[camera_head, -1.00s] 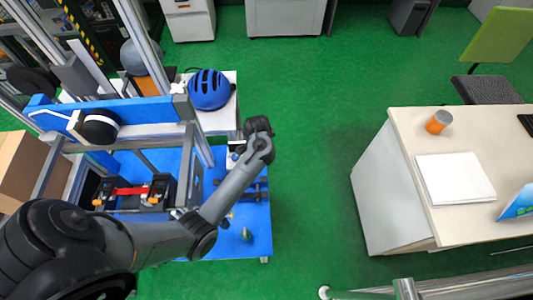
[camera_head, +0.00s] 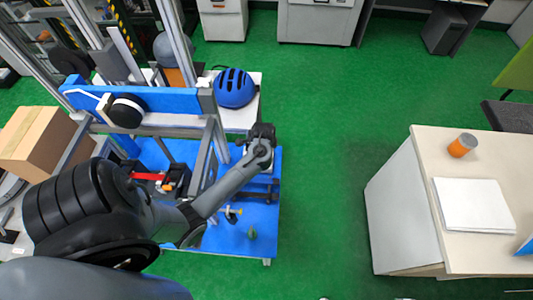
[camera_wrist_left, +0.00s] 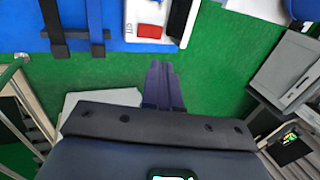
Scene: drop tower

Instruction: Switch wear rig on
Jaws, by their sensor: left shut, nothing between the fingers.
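The wear rig is a blue and grey frame (camera_head: 165,99) on a blue base plate (camera_head: 262,229) in the head view. A pale box with a red rocker switch (camera_wrist_left: 149,31) shows at the top of the left wrist view; a dark slot or panel is beside the switch. In the head view my left wrist largely covers this box. My left gripper (camera_wrist_left: 160,67) is shut and empty. Its dark fingertips point toward the switch and appear apart from it, with green floor showing between. My right gripper is in neither view.
A blue helmet (camera_head: 234,88) lies on a white table behind my left wrist. A cardboard box (camera_head: 45,140) stands left of the rig. A white desk (camera_head: 430,160) with an orange can (camera_head: 462,146) stands right. Green floor (camera_head: 325,160) between rig and desk is clear.

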